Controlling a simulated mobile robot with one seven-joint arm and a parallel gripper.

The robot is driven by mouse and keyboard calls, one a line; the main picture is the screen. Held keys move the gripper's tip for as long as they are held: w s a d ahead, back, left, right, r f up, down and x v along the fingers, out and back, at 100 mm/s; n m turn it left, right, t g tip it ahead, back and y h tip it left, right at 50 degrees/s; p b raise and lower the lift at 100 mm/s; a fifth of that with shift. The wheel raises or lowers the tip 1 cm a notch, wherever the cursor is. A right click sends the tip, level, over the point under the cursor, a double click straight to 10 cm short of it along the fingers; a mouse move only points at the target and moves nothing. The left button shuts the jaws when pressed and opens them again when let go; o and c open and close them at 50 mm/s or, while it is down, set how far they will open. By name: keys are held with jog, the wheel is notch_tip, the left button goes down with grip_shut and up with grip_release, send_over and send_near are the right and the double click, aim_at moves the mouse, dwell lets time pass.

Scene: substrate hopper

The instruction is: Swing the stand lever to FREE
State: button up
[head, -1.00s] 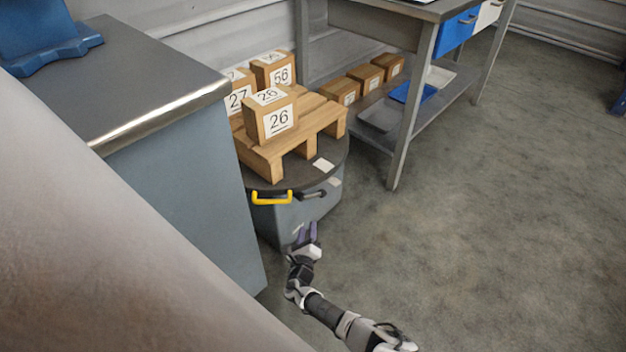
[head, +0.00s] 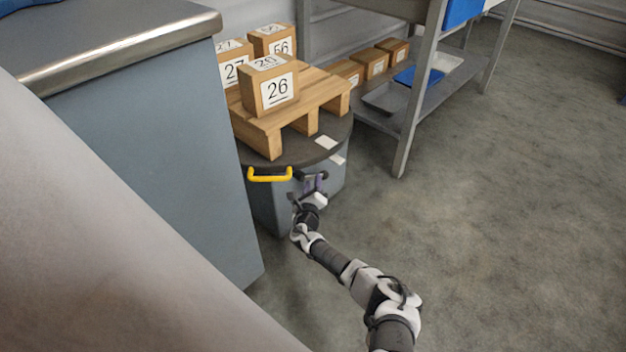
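The round stand (head: 265,205) has grey sides and a dark top plate. A dark handle (head: 324,176), which looks like the stand lever, shows at its front rim, partly hidden by my gripper. A yellow handle (head: 270,175) sits to its left on the same rim. White labels (head: 326,142) lie on the rim above the handle; no FREE mark is readable.
A grey cabinet (head: 150,160) stands close on the left. A shelved table (head: 406,140) stands behind right. Floor at right is clear.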

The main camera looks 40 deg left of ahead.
jog(key=shift+b+x, duration=0.55)
jog(key=shift+x, duration=0.35)
jog(key=shift+c, duration=0.2)
grip_shut()
